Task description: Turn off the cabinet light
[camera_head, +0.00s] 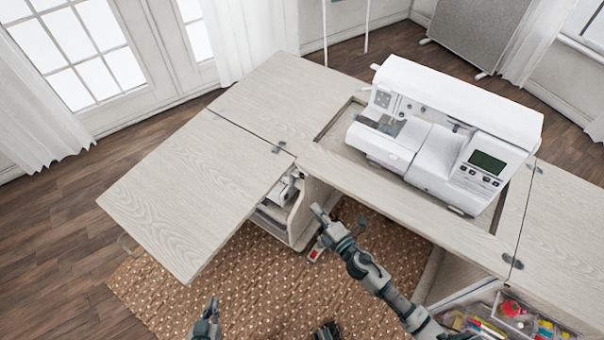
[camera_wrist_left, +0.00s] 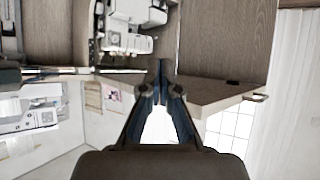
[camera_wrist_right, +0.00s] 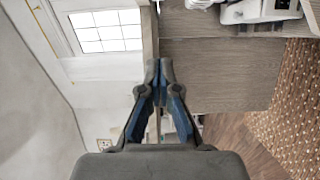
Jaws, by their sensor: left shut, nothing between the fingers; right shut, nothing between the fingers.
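The sewing cabinet (camera_head: 200,190) has a pale wood top with its leaves folded out. Its open compartment (camera_head: 297,222) shows below the top, left of centre, with white items on shelves. A small white thing with a red part (camera_head: 316,252) shows near the compartment's lower edge, close to my right gripper; I cannot tell whether it is the light's switch. No lamp is clearly seen. My right gripper (camera_head: 318,210) is shut and empty in front of the cabinet, just right of the compartment. My left gripper (camera_head: 213,305) is shut and empty, low over the rug.
A white sewing machine (camera_head: 445,130) stands in the cabinet's recess. A storage bin with colourful supplies (camera_head: 510,315) is at the lower right. A patterned rug (camera_head: 255,280) covers the wooden floor (camera_head: 60,245) in front. The left leaf overhangs near my left gripper.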

